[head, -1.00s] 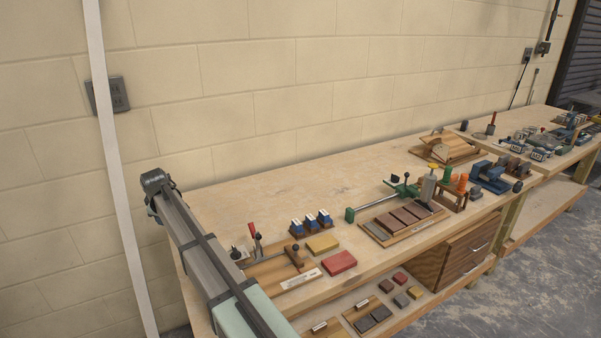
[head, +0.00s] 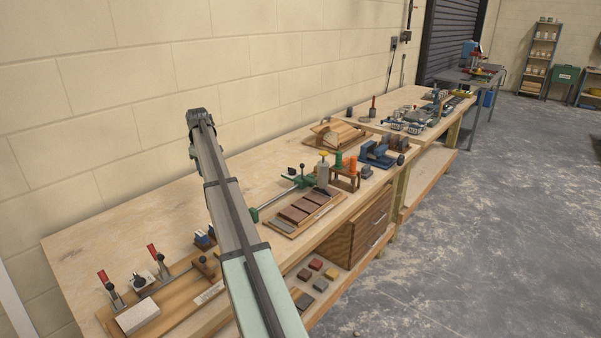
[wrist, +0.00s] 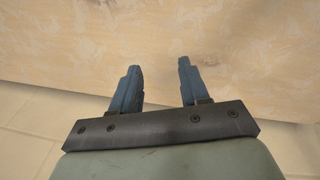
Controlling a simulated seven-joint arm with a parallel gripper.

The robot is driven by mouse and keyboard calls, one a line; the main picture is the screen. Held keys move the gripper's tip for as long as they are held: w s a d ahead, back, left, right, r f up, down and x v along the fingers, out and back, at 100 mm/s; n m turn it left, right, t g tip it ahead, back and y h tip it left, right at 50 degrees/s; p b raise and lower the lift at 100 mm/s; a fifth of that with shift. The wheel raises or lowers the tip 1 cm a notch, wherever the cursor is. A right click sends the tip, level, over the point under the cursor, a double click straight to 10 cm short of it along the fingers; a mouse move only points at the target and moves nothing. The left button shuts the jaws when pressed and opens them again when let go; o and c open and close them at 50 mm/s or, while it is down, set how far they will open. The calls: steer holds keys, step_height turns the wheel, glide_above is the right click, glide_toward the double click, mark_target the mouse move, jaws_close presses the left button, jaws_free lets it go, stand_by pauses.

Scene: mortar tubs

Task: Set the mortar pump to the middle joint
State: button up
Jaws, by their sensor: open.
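A grey upright cylinder with a yellow top (head: 323,172), which may be the mortar pump, stands at the far end of a wooden board (head: 273,225). Several brown bricks (head: 294,215) lie in a row on that board with narrow joints between them. I cannot make out which joint is the middle one. My gripper (wrist: 160,66) shows in the wrist view with its two blue fingers apart and nothing between them. Bare bench top lies beyond the fingertips. In the head view my arm crosses in front of the bench, left of the brick board.
A green clamp with a bar (head: 304,181) lies behind the bricks. Green and orange cylinders stand in a wooden rack (head: 345,183), with a blue vise (head: 378,155) beyond. Red-handled toggle clamps (head: 108,285) sit at the near left. The back left of the bench top (head: 120,225) is clear.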

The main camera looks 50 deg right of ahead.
steer(key=s+d+r+m+g, duration=0.1)
steer(key=s+d+r+m, duration=0.1)
steer(key=s+d, duration=0.5)
steer(key=s+d+r+m, duration=0.1)
steer(key=s+d+r, duration=0.15)
steer(key=d, duration=0.85)
steer(key=m+g+y, duration=0.1)
steer(key=m, duration=0.1)
glide_toward(302, 165)
steer(key=shift+w+d+r, duration=0.15)
steer(key=shift+w+d, duration=0.1)
steer(key=shift+d, duration=0.25)
step_height(302, 165, down, 13)
steer(key=shift+f, duration=0.2)
jaws_close()
steer(key=shift+a, duration=0.1)
